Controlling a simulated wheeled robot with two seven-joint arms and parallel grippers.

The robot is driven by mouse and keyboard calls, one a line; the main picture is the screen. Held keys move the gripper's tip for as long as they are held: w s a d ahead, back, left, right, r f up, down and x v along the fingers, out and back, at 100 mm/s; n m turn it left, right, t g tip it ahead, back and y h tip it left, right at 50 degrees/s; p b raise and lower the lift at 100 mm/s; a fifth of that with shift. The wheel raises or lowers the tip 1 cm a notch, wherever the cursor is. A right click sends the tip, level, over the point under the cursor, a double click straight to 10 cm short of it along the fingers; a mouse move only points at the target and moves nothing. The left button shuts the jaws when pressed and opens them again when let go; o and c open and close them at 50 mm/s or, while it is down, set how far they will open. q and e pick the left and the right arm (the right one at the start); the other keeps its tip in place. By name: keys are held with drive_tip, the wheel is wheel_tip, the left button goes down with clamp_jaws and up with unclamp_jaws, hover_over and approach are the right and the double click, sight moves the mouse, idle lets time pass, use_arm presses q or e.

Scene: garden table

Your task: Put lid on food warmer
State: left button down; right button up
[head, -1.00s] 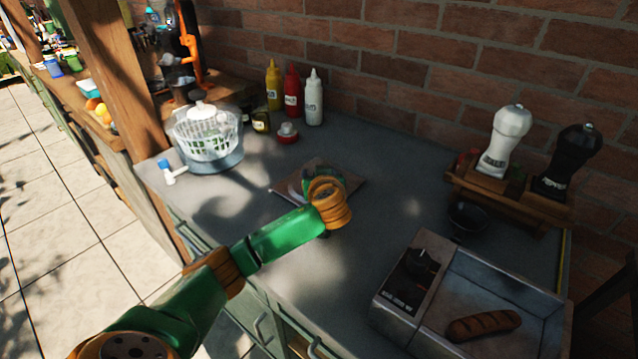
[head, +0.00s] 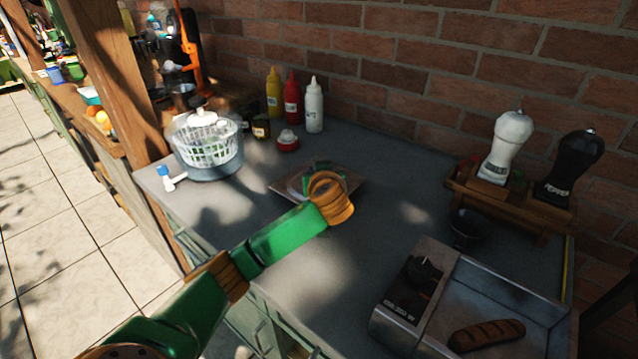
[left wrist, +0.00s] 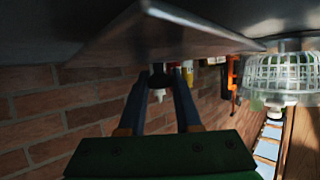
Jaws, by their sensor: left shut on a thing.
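The lid (head: 284,187) is a flat, grey metal square over the left middle of the counter in the head view. It spans the top of the left wrist view (left wrist: 180,42), seen edge-on. My left gripper (left wrist: 164,78) is shut on the lid's dark knob. In the head view my green and orange left wrist hides part of the lid. I cannot tell how far the lid is off the counter. The food warmer (head: 404,318), a metal box with a control knob, stands at the lower right, open on top. A grilled sausage (head: 487,334) lies inside it.
A salad spinner (head: 208,150) stands at the counter's left end. Sauce bottles (head: 292,100) stand at the back by the brick wall. A wooden rack (head: 490,195) with white and black mills and a small dark bowl (head: 467,228) are behind the warmer.

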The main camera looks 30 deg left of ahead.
use_arm(q)
drive_tip(key=s+r, duration=0.1)
drive_tip(key=r, duration=0.1)
drive_tip(key=s+d+r, duration=0.1)
drive_tip(key=s+r, duration=0.1)
drive_tip(key=s+d+r, duration=0.1)
drive_tip(key=s+r, duration=0.1)
drive_tip(key=r, duration=0.1)
drive_tip(key=shift+s+d, duration=0.1)
drive_tip(key=shift+d, duration=0.1)
drive_tip(key=s+d+r+p, duration=0.3)
drive_tip(key=s+p, duration=0.3)
drive_tip(key=s, duration=0.1)
drive_tip(key=shift+s+r, duration=0.2)
drive_tip(key=shift+s, duration=0.2)
drive_tip(key=shift+d, duration=0.1)
